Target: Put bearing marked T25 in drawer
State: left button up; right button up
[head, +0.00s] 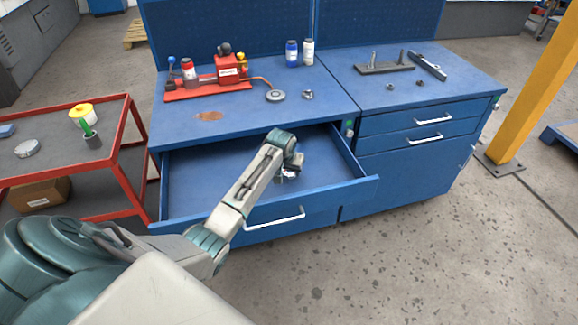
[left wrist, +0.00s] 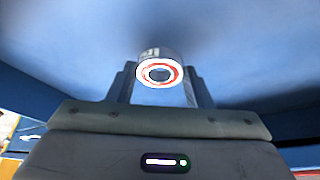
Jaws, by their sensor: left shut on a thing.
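The wide drawer (head: 190,190) of the left blue bench is pulled open. My left gripper (head: 286,174) reaches down over the right part of this drawer, and its fingers are partly hidden by my wrist. In the left wrist view, it is shut on a small silver bearing (left wrist: 160,54) with a red ring and a dark bore, held between the two fingertips. A trace of marking shows on the bearing's side, but I cannot read it. I cannot tell whether the bearing touches the drawer floor. My right gripper is not in view.
On the benchtop are a red valve fixture (head: 205,92), a grey disc (head: 275,96), another small silver part (head: 308,94) and two bottles (head: 292,53). Small dark parts (head: 390,87) lie on the right bench. A red cart (head: 75,160) stands at left. The drawer's left part is clear.

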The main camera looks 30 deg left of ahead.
pick_arm(q)
jog(key=shift+f, duration=0.65)
jog(key=o, duration=1.2)
jog(key=b+v, duration=0.1)
jog(key=v, duration=0.9)
jog(key=shift+r+b, duration=0.35)
jog(key=shift+r, duration=0.05)
